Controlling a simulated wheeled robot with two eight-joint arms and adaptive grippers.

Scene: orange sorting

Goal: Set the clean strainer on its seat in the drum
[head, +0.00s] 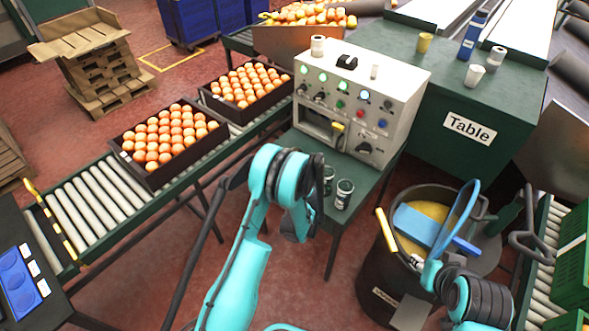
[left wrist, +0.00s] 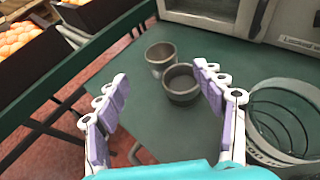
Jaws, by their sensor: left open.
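My left gripper (left wrist: 160,80) is open, with nothing between its pads. Two small grey cups, a farther one (left wrist: 158,54) and a nearer one (left wrist: 182,90), stand on the green table ahead of it, close to the right finger. A larger round see-through vessel with a metal rim (left wrist: 254,142) stands at the right edge, partly cut off; I cannot tell whether any is the strainer. In the head view my left arm hides its gripper. The dark drum (head: 368,290) holds yellowish contents, with a blue board (head: 415,225) across it. My right arm is beside the drum; its gripper cannot be made out.
Two dark vessels (head: 344,188) stand on the small table beside my left arm. A control box (head: 375,85) stands behind them. Orange crates (head: 150,180) sit on the roller conveyor (head: 88,212) at left. A blue hoop (head: 471,200) rises above the drum's right side.

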